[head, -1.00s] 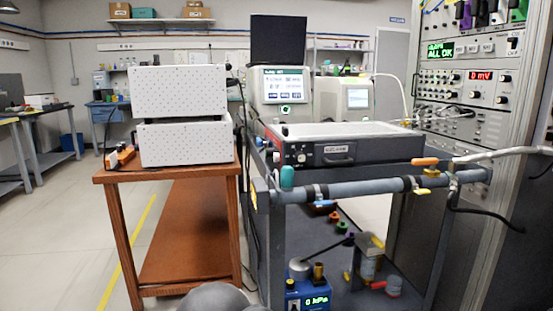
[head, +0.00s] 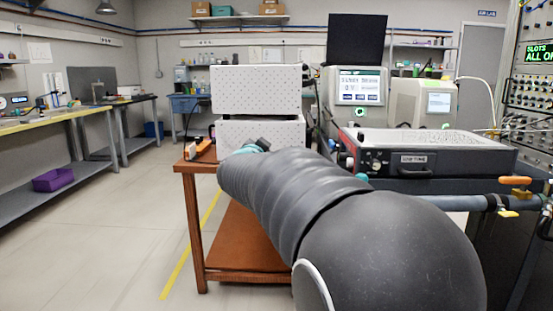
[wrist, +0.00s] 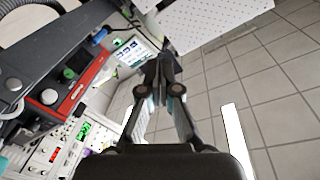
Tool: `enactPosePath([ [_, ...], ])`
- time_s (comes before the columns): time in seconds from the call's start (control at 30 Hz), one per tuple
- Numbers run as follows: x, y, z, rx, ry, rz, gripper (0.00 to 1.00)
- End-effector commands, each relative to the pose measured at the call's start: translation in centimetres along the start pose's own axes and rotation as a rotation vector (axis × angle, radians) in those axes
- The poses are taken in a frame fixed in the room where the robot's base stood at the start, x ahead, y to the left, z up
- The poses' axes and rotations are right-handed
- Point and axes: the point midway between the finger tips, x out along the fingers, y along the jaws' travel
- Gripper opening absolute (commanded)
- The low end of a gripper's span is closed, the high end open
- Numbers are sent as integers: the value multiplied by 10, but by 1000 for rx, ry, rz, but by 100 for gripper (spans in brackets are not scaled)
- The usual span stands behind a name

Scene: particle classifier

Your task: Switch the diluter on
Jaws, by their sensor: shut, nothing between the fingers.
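No label reading "diluter" is legible, so I cannot tell which device it is. A low dark box (head: 475,160) with a front panel, handle and knobs stands right of centre in the head view. Its red-edged panel (wrist: 75,88) appears to be the one at left in the wrist view. An instrument with a lit touchscreen (head: 362,87) stands behind it; a lit screen (wrist: 133,50) also shows in the wrist view. Two stacked white perforated boxes (head: 255,90) stand at centre. My gripper (wrist: 161,64) is shut and empty, apart from the panel; my arm largely hides it in the head view.
The white boxes stand on a brown table (head: 192,164). A blue-grey pipe with an orange-handled valve (head: 515,181) runs at right. Another white instrument (head: 425,103) stands behind the dark box. Open floor (head: 110,225) lies at left, before a bench (head: 70,118).

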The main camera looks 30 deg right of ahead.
Motion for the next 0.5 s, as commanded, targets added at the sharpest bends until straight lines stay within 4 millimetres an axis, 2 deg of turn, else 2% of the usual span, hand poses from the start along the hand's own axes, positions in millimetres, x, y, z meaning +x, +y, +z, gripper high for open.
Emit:
enactPosePath([
  [0.03, 20, 17, -5, 23, 58, 94, 0],
  [0.1, 37, 42, -12, 49, 131, 221, 0],
  [0.23, 52, 82, -15, 74, 223, 419, 0],
  [0.33, 54, 102, -14, 82, 261, 521, 0],
  [0.5, 54, 114, -13, 84, 282, 587, 0],
])
